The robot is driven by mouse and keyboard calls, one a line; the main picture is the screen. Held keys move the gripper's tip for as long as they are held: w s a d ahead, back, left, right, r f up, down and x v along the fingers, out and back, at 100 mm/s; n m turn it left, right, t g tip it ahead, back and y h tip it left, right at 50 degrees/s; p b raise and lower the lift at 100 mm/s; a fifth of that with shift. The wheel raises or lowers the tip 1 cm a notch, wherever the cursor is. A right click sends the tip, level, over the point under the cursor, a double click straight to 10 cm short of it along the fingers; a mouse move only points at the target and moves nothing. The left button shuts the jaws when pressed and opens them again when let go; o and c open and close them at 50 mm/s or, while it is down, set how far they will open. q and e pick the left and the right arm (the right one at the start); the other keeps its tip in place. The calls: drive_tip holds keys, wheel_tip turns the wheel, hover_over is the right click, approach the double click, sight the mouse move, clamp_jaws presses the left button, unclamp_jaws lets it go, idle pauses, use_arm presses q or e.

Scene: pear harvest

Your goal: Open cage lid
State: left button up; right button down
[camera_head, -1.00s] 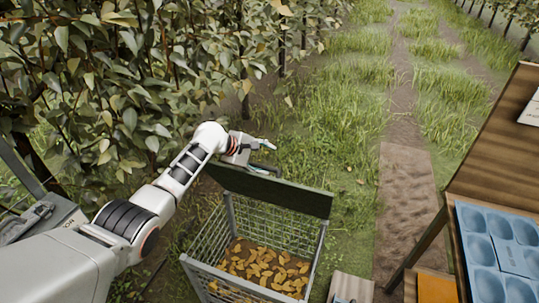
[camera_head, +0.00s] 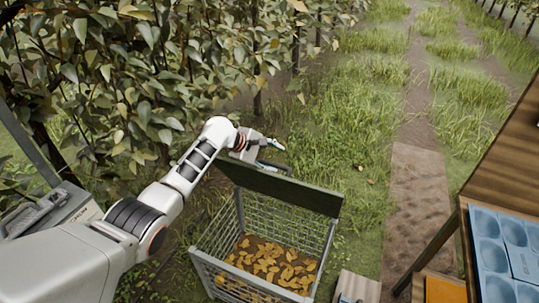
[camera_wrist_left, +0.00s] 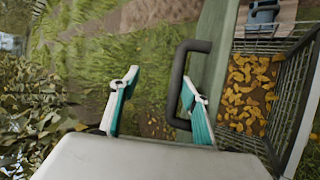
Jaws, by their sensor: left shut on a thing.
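The cage (camera_head: 317,252) is a grey wire-mesh box with yellow leaves on its floor. Its dark green lid (camera_head: 285,192) stands raised along the far side, so the inside is open to view. My left gripper (camera_head: 270,152) is at the lid's upper far edge, beside the dark handle (camera_head: 275,167). My right gripper is not in view.
Leafy trees (camera_head: 130,80) stand close on the left. A wooden table (camera_head: 500,150) with a blue moulded tray (camera_head: 482,225) is at the right. A small wooden box (camera_head: 358,288) stands right of the cage. Grass and a dirt path lie beyond.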

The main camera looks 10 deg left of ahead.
use_arm(q)
drive_tip(key=shift+t, duration=0.6)
drive_tip(key=w+r, duration=0.1)
drive_tip(key=r, duration=0.1)
drive_tip(key=w+a+r, duration=0.1)
drive_tip(key=r, duration=0.2)
drive_tip(key=w+a+r, duration=0.1)
drive_tip(key=r, duration=0.2)
drive_tip(key=shift+w+r, duration=0.15)
drive_tip(key=shift+c, duration=0.5)
drive_tip(key=shift+g, duration=0.4)
drive_tip(key=s+a, duration=0.1)
drive_tip(key=s, duration=0.1)
drive_tip(key=s+a, duration=0.3)
drive_tip(key=s, duration=0.1)
drive_tip(key=shift+s+a+r, duration=0.2)
drive_tip(key=shift+s, duration=0.2)
drive_tip(key=shift+c, duration=1)
drive_tip(key=shift+s+a+f, duration=0.1)
drive_tip(key=shift+s+a, duration=0.1)
drive_tip(key=shift+s, duration=0.3)
drive_tip(key=shift+s+a, duration=0.15)
drive_tip(key=shift+s, duration=0.35)
drive_tip(key=shift+w+d+f, duration=0.1)
drive_tip(key=shift+f, duration=0.05)
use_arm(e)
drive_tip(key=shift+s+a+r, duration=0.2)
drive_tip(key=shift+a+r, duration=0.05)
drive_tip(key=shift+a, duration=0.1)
